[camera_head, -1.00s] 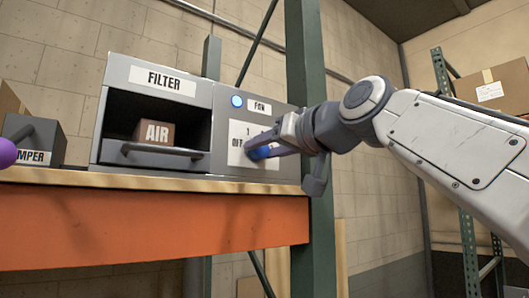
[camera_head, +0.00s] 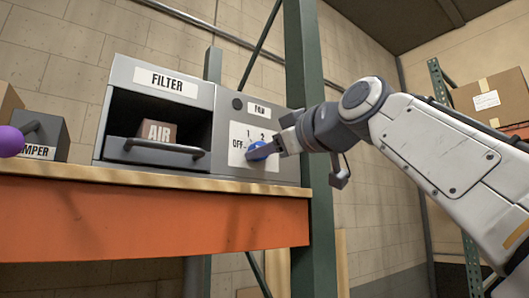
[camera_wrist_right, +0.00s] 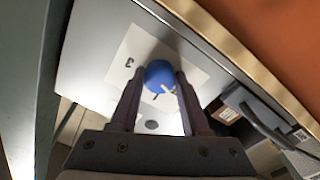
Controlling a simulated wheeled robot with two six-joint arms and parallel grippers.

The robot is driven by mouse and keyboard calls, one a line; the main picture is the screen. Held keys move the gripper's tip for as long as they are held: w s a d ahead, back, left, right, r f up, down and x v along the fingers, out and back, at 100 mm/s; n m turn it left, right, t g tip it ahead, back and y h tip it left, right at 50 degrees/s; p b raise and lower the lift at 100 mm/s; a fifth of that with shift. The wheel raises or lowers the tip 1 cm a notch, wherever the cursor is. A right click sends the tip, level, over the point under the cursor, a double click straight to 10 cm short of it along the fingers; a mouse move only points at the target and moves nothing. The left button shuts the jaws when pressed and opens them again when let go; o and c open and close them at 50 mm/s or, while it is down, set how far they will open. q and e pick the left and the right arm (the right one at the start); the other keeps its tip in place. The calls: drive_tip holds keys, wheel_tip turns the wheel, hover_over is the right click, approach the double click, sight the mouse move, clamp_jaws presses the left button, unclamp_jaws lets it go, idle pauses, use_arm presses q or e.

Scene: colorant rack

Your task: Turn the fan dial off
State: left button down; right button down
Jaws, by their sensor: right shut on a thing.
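The blue fan dial (camera_head: 256,146) is on the white label plate of the grey fan panel (camera_head: 285,165), marked OFF, 1 and 2. My right gripper (camera_head: 263,151) reaches in from the right and is shut on the dial, covering part of it. In the right wrist view the dial (camera_wrist_right: 160,73) sits between the two fingertips, with a white mark on its face. The small round indicator (camera_head: 238,104) beside the FAN label is dark. My left gripper is not in view.
Left of the panel is an open FILTER compartment (camera_head: 119,140) with a handled drawer and a brown AIR box (camera_head: 158,132). A grey handled box (camera_head: 50,137) and a purple ball (camera_head: 10,141) are farther left. A green post (camera_head: 309,180) stands close right of the panel.

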drive_tip(key=shift+n, duration=0.3)
drive_tip(key=shift+c, duration=1.8)
unclamp_jaws()
drive_tip(key=b+v, duration=0.3)
drive_tip(key=v, duration=0.7)
drive_tip(key=shift+s+d+b, duration=0.2)
drive_tip(key=shift+s+b, duration=0.05)
drive_tip(key=shift+b, duration=0.1)
